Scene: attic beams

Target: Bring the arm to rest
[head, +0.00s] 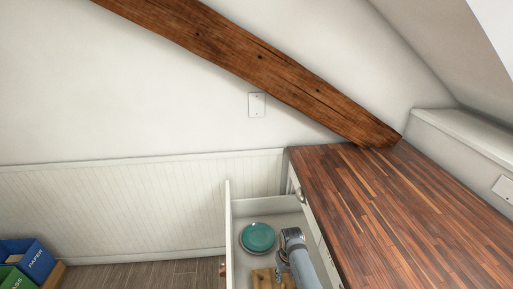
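My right arm reaches up from the bottom of the head view, in front of the wooden counter. Its gripper (281,270) is small and partly hidden by my own grey wrist. It is over or inside an open white drawer (228,215), and I cannot tell whether its fingers are open or shut. A teal plate (258,237) lies in the drawer to the left of the wrist, apart from it. A brown wooden piece (262,278) lies in the drawer below the plate, near the gripper. My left gripper is not in view.
The dark wood countertop (400,215) fills the right side. A thick slanted beam (250,65) crosses the wall above and meets the counter's back. Blue (35,260) and green (12,278) bins stand at the lower left. The floor between bins and drawer is clear.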

